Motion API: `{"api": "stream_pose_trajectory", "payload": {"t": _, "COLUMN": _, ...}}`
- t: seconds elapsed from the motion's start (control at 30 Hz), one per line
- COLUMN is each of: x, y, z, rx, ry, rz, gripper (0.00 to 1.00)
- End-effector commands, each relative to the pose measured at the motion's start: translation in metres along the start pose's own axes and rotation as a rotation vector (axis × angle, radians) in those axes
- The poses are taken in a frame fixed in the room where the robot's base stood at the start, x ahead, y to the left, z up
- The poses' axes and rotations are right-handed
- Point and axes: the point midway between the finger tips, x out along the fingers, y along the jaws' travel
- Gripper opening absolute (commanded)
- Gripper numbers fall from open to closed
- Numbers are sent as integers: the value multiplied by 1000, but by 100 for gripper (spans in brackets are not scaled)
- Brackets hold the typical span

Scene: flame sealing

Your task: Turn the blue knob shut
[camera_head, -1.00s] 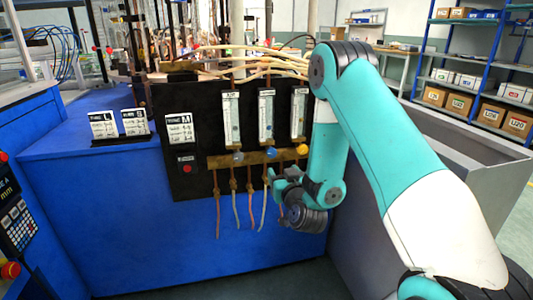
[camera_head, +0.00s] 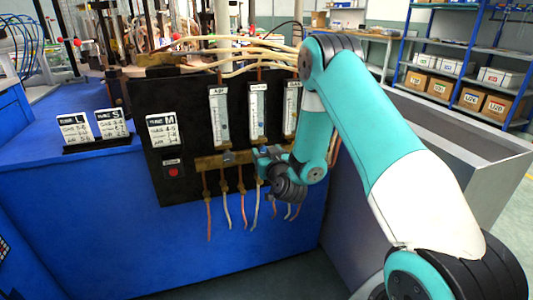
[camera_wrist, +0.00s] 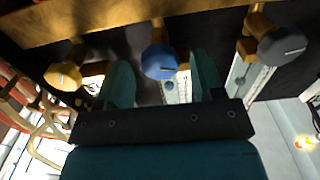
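The blue knob (camera_wrist: 160,62) is in the upper middle of the wrist view, on a brass fitting, with a light line across its face. My gripper (camera_wrist: 164,75) is open, with one finger on each side of the blue knob and visible gaps between. The grey knob (camera_wrist: 283,46) is to the right in the wrist view and the yellow knob (camera_wrist: 64,76) to the left. The grey knob also shows in the head view (camera_head: 228,156).
Flow tubes (camera_head: 221,117) stand above the bar on the black panel (camera_head: 182,190). Thin hoses (camera_head: 226,205) hang below it. Label cards (camera_head: 108,123) stand on the blue bench (camera_head: 95,210) at left. A grey bin (camera_head: 455,145) is at right.

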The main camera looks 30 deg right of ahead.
Motion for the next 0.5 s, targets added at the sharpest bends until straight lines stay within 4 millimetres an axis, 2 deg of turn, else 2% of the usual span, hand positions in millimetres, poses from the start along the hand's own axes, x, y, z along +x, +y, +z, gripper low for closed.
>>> {"api": "stream_pose_trajectory", "payload": {"t": 0.03, "x": 0, "y": -1, "z": 0, "rx": 1, "ry": 0, "rz": -1, "gripper": 51}}
{"api": "stream_pose_trajectory", "payload": {"t": 0.2, "x": 0, "y": -1, "z": 0, "rx": 1, "ry": 0, "rz": -1, "gripper": 14}}
{"api": "stream_pose_trajectory", "payload": {"t": 0.5, "x": 0, "y": 0, "z": 0, "rx": 3, "ry": -1, "rz": -1, "gripper": 14}}
